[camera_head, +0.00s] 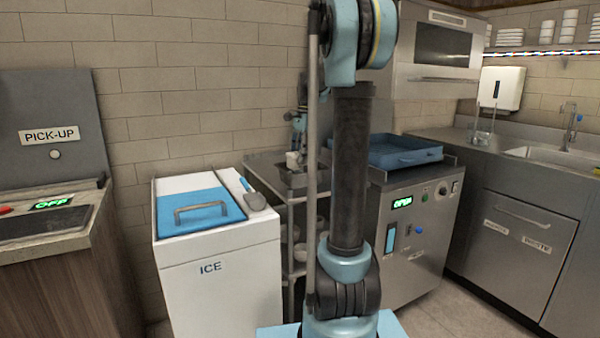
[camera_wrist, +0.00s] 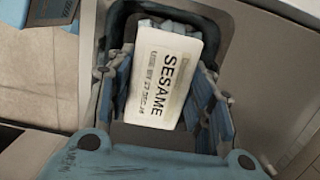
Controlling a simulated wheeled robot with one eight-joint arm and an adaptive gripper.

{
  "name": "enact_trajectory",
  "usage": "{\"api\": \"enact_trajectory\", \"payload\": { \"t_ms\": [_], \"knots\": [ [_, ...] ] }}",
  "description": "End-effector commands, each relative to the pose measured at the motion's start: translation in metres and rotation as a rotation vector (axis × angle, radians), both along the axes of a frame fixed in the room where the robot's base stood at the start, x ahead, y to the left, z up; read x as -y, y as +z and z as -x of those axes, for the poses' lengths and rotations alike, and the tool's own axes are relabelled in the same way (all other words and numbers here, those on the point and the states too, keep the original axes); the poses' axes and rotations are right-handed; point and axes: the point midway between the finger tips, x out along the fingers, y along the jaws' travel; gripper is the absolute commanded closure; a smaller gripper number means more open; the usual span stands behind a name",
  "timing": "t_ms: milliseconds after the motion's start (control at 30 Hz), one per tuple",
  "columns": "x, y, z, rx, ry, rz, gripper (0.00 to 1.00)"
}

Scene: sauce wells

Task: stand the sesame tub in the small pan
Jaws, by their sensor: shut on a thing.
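The sesame tub (camera_wrist: 163,78) is white with a black SESAME label and fills the middle of the wrist view. My gripper (camera_wrist: 160,100) is shut on it, with a blue ribbed finger on each side. In the head view the tub (camera_head: 292,160) is a small white shape below my gripper (camera_head: 295,148). The small pan (camera_wrist: 218,38) shows as a dark, rounded opening behind the tub; in the head view a grey pan (camera_head: 288,180) lies below it. Whether the tub touches the pan's floor is hidden.
A white ice chest (camera_head: 215,265) with a blue lid stands left of the rack (camera_head: 260,168). A blue tray (camera_head: 405,152) lies on the steel machine (camera_head: 420,235) to the right. The brick wall stands close behind.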

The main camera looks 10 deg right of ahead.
Motion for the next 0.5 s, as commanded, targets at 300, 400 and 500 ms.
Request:
{"api": "enact_trajectory", "payload": {
  "t_ms": [300,400,500],
  "knots": [
    [0.006,-0.024,0.0,0.0,-0.008,0.0,0.85],
    [0.007,-0.038,0.0,0.0,-0.008,0.0,0.85],
    [0.007,-0.05,0.0,0.0,-0.009,0.0,0.85]
  ]
}}
